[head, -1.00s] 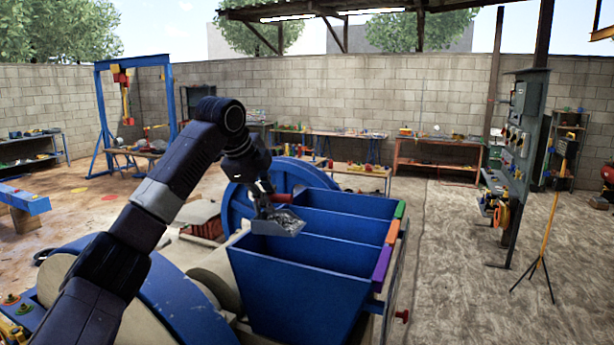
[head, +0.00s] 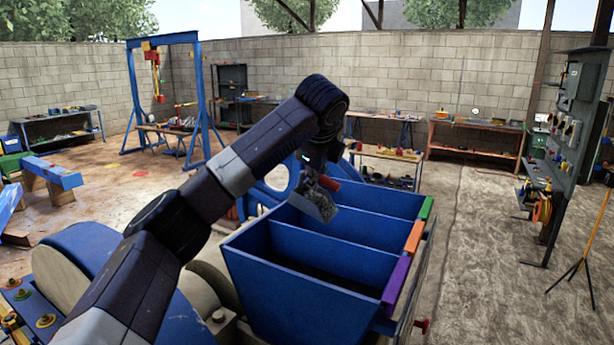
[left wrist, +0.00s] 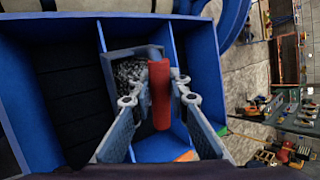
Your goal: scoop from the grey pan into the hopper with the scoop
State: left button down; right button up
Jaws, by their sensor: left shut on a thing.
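The hopper (head: 300,290) is a blue bin with three compartments, tagged purple, orange and green along the right edge. My left gripper (head: 322,178) is above it, shut on the red handle of the scoop (head: 314,202). The grey scoop holds grey gravel and is tilted in the head view. In the left wrist view the scoop (left wrist: 112,72) overlaps the middle, orange-tagged compartment, with gravel in it, and the fingers (left wrist: 160,100) flank the red handle. The scoop hides part of the compartments. I see neither the grey pan nor my right gripper.
A blue flywheel (head: 275,185) stands behind the hopper. A grey tool panel (head: 575,130) and a yellow tripod (head: 590,245) stand at the right. Benches line the block wall. The concrete floor (head: 480,260) right of the hopper is clear.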

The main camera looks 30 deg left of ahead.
aim_at(330, 180)
pick_arm(q)
jog(key=d+y, duration=0.1)
jog(key=d+y+b, duration=0.1)
jog(key=w+d+m+y+b, duration=0.1)
jog(key=shift+f, duration=0.25)
jog(key=shift+s+d+r+m+y+p, duration=0.15)
jog(key=shift+d+m+y+p, duration=0.25)
jog(key=shift+d+y+p, duration=0.55)
jog(key=shift+w+d+f+m+y+p, duration=0.1)
jog(key=shift+d+f+m+y+p, duration=0.1)
jog(key=shift+d+y+p, duration=0.15)
jog(key=shift+w+d+f+m+y+p, duration=0.1)
jog(key=shift+d+f+m+y+p, duration=0.15)
jog(key=shift+d, duration=0.2)
jog(key=shift+d+f+y, duration=0.1)
jog(key=shift+d+y, duration=0.3)
jog(key=shift+y, duration=0.15)
pick_arm(e)
jog(key=shift+w+r, duration=0.2)
jog(key=shift+w, duration=1.35)
jog(key=shift+s+a, duration=0.1)
